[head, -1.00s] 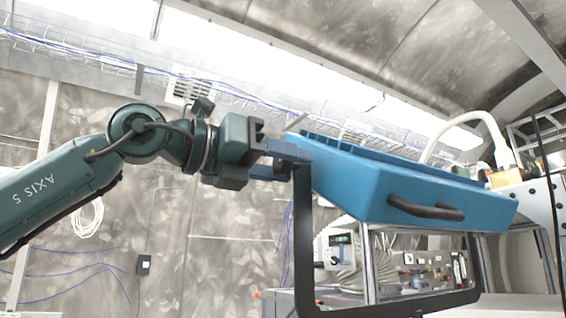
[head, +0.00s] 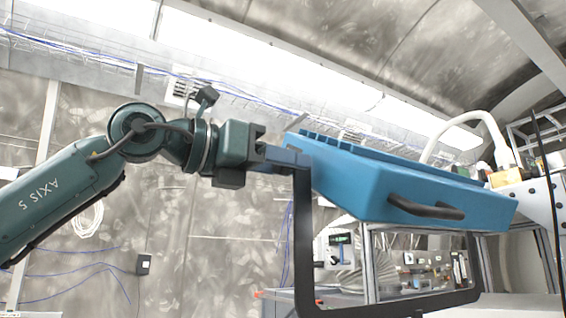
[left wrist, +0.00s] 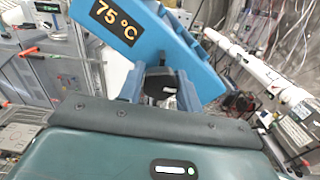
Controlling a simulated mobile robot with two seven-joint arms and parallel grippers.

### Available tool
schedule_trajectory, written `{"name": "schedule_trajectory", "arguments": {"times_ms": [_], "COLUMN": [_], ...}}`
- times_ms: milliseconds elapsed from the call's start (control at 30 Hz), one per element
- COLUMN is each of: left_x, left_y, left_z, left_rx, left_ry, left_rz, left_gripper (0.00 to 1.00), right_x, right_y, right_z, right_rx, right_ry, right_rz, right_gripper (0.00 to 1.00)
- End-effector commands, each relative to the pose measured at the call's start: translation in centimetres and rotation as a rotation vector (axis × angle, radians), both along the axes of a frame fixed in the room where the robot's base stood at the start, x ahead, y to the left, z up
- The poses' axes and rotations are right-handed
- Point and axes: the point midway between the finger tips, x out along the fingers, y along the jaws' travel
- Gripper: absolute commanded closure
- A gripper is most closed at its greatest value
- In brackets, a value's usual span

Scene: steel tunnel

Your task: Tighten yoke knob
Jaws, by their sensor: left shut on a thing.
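A blue housing (head: 345,185) with a black handle (head: 425,208) hangs in a black yoke frame (head: 304,250) in the head view. Its side with a "75 °C" display (left wrist: 117,21) shows in the left wrist view. The yoke knob (left wrist: 160,84) is a dark piece between the jaws in the left wrist view. My left gripper (head: 303,160) reaches in from the left at the top of the yoke's left side. It is shut on the knob, which its blue fingers (left wrist: 158,88) hide in the head view. My right gripper is in neither view.
A white hose (head: 465,122) runs to a fitting behind the housing at the right. A bench with instruments (head: 340,250) stands below and behind. A white pipe (left wrist: 260,72) shows at right in the left wrist view. The wall behind my arm carries cables.

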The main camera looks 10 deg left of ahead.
Motion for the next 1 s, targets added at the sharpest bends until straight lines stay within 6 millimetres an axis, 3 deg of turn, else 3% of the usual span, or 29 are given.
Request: {"name": "schedule_trajectory", "arguments": {"times_ms": [67, 100, 333, 667, 767, 1000], "left_x": [0.0, 0.0, 0.0, -0.2, -0.9, -4.0], "left_y": [0.0, 0.0, 0.0, 0.4, 1.3, 5.6], "left_z": [0.0, 0.0, 0.0, 0.0, -0.1, -0.2], "left_rx": [-0.001, -0.001, -0.002, -0.003, -0.003, -0.006], "left_ry": [0.001, 0.0, 0.001, 0.001, 0.001, 0.001], "left_rz": [0.001, 0.001, 0.001, 0.001, 0.001, 0.003], "left_gripper": [0.88, 0.64, 0.45, 0.44, 0.44, 0.44], "right_x": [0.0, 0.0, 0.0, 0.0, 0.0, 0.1], "right_y": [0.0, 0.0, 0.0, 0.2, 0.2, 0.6], "right_z": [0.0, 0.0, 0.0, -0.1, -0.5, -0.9], "right_rx": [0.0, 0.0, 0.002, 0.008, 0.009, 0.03], "right_ry": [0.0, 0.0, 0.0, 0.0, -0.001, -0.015], "right_rz": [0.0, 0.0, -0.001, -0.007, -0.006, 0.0], "right_gripper": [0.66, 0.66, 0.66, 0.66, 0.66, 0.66]}}
